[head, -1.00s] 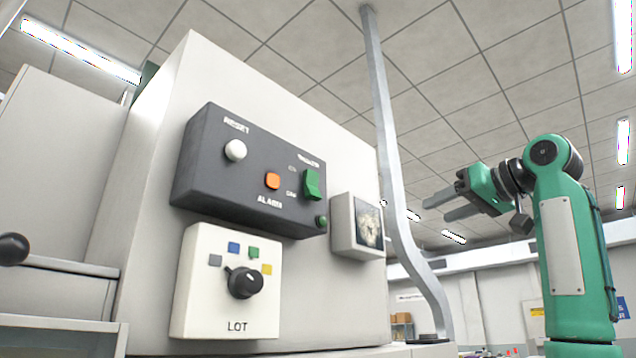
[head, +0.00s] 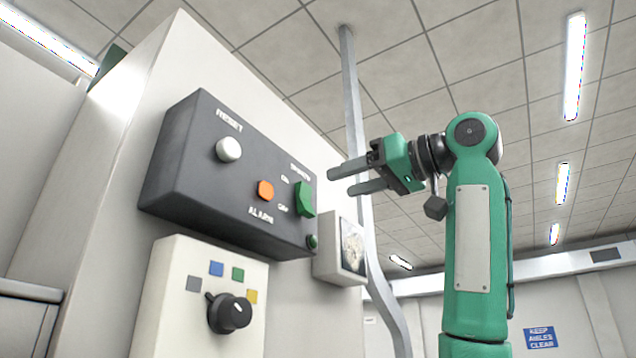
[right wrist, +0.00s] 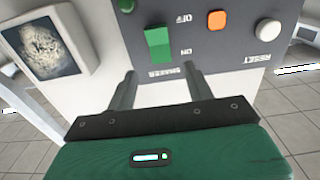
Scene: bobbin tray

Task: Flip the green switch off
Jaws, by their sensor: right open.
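The green switch (head: 305,199) sits at the right end of a dark control box (head: 180,160), between small ON and OFF labels, ON being the upper one. Which way it is tipped I cannot tell for sure. My right gripper (head: 341,181) is open and empty, its two fingers pointing left toward the box, a little to the right of the switch and apart from it. In the right wrist view the picture is upside down; the switch (right wrist: 158,45) shows beyond and between the fingertips (right wrist: 163,77), nearest the ON side. My left gripper is not in view.
The box also carries a white RESET button (head: 228,149), an orange ALARM button (head: 265,191) and a small green button (head: 312,241). A black knob (head: 230,313) on a white plate is below. A framed display (head: 352,246) and a grey pole (head: 353,110) stand close by the gripper.

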